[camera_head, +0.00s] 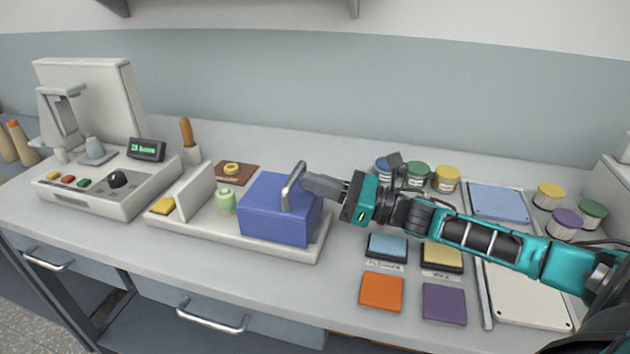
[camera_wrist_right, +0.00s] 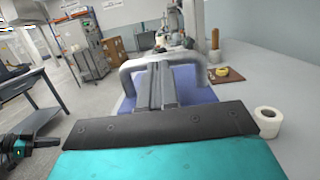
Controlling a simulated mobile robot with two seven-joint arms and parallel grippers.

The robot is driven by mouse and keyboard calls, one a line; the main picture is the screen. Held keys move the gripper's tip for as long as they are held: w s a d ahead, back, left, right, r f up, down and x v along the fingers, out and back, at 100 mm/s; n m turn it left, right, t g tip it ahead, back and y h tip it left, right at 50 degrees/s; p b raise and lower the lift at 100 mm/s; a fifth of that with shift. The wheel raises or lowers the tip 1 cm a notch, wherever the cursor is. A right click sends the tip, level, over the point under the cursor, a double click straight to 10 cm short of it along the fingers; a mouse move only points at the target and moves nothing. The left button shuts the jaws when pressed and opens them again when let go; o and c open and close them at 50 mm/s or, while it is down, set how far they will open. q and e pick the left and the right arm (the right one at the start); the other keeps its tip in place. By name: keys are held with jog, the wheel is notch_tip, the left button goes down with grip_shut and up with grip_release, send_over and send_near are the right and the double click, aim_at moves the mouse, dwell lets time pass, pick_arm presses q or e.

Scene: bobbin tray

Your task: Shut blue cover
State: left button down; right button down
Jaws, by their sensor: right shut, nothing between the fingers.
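The blue cover (camera_head: 275,218) is a box-like lid over the right part of the white tray (camera_head: 275,250). It looks lowered onto the tray, but I cannot tell whether it is fully seated. Its grey bar handle (camera_head: 292,184) stands on top; the handle also spans the right wrist view (camera_wrist_right: 128,75). My right gripper (camera_head: 306,184) reaches in from the right, shut and empty, with its fingertips close to the handle. I cannot tell whether they touch it. Part of my left gripper (camera_wrist_right: 40,141) seems to show at the left edge of the right wrist view; its fingers are unclear.
A green bobbin (camera_head: 226,201) and a yellow block (camera_head: 162,206) sit in the tray's left part beside an upright divider (camera_head: 196,192). A machine with buttons (camera_head: 110,185) stands left. Colored pads, including an orange one (camera_head: 381,292), and several jars lie around my right arm.

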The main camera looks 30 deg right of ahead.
aim_at(254, 187)
jog(key=shift+w+a, duration=0.2)
dwell(0.3)
jog(key=shift+w+a+b, duration=0.2)
jog(key=shift+w+b, duration=0.05)
jog(key=shift+b, duration=0.05)
jog(key=b+x, duration=0.1)
jog(key=x, duration=0.2)
jog(key=f+b+x, duration=0.1)
jog(key=b+x, duration=0.1)
jog(key=x, duration=0.2)
jog(key=f+b+x, duration=0.1)
jog(key=x, duration=0.3)
jog(key=shift+w+a+b, duration=0.15)
jog(key=shift+b, duration=0.25)
jog(key=shift+w+a, duration=0.15)
jog(key=shift+w, duration=0.05)
jog(key=shift+r, duration=0.2)
